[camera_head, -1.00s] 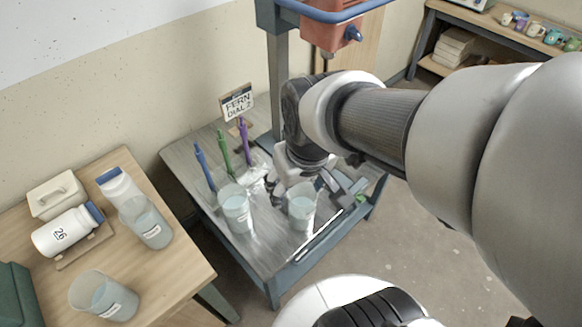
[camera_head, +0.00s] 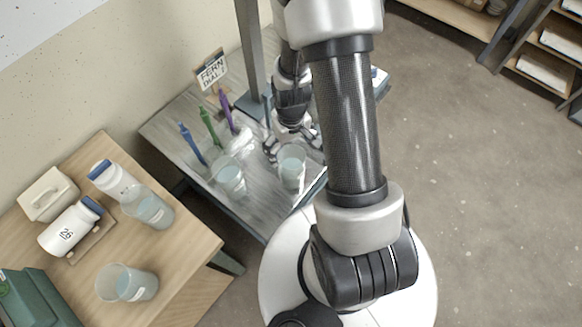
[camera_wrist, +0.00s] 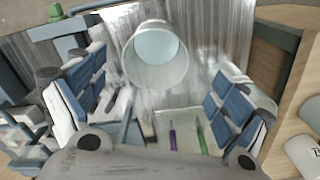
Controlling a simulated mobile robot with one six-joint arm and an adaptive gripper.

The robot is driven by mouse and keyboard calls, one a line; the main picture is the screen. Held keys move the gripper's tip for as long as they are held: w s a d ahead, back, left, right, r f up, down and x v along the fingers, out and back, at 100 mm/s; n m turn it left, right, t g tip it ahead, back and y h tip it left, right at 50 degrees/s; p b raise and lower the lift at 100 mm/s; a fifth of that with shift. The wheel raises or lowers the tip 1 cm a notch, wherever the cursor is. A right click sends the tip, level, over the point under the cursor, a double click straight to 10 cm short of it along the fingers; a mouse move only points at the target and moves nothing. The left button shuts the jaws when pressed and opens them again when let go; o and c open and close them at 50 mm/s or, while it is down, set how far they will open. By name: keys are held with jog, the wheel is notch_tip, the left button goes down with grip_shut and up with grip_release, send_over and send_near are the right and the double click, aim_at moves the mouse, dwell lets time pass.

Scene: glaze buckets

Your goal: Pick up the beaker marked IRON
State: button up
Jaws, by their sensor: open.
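Two clear beakers with pale blue liquid stand on the grey table: a right one (camera_head: 291,170) and a left one (camera_head: 229,180). Two more, a rear beaker (camera_head: 152,210) and a front beaker (camera_head: 138,285), stand on the wooden table. No beaker label is readable, so I cannot tell which is IRON. My gripper (camera_head: 293,142) is open just behind the right beaker. In the wrist view, a beaker (camera_wrist: 156,55) sits centrally ahead between the spread fingers of my gripper (camera_wrist: 155,95), not gripped. Another beaker (camera_wrist: 228,88) is partly hidden by the right-hand finger.
The wooden table (camera_head: 190,255) holds white bottles, a white lidded box (camera_head: 48,194) and a green case (camera_head: 35,300). Open floor lies right.

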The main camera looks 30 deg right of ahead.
jog(key=shift+w+d+f+b, duration=0.1)
jog(key=shift+f+b, duration=0.45)
jog(key=shift+f, duration=1.5)
jog(key=shift+w+d+f+b, duration=0.1)
jog(key=shift+f+b, duration=0.5)
jog(key=shift+f, duration=1.45)
jog(key=shift+w+d+f+b, duration=0.1)
jog(key=shift+f+b, duration=0.45)
jog(key=shift+f, duration=1.5)
jog(key=c, duration=1.4)
